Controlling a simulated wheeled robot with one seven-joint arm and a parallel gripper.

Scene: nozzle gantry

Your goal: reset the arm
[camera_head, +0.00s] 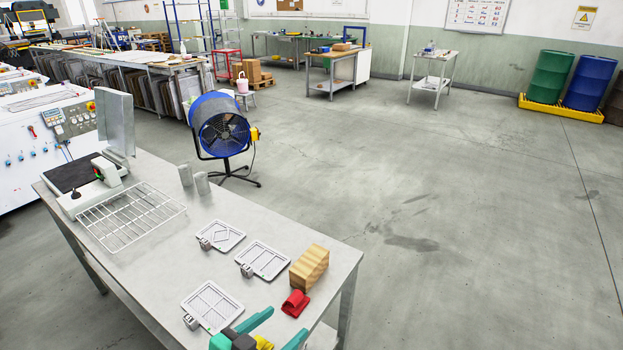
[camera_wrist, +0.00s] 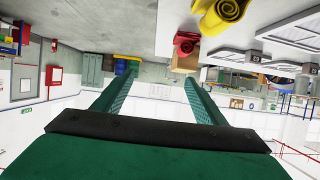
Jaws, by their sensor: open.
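My gripper (camera_head: 288,321) shows at the bottom of the head view, with its two teal fingers apart at the near edge of the metal table (camera_head: 150,245). In the wrist view, which looks upside down, the open fingers (camera_wrist: 160,74) have nothing between them but distant floor and wall. A red rolled item (camera_head: 295,303) lies just beyond the fingers, in front of a wooden block (camera_head: 309,267). A yellow rolled item (camera_head: 264,343) is partly hidden by my gripper in the head view; it shows larger in the wrist view (camera_wrist: 222,15).
Three white framed plates (camera_head: 212,306) (camera_head: 263,260) (camera_head: 221,236) with small tags lie on the table. A wire rack (camera_head: 130,217), two grey blocks (camera_head: 193,180) and a scale-like device (camera_head: 90,185) stand farther left. A blue fan (camera_head: 220,125) stands behind. Floor at right is open.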

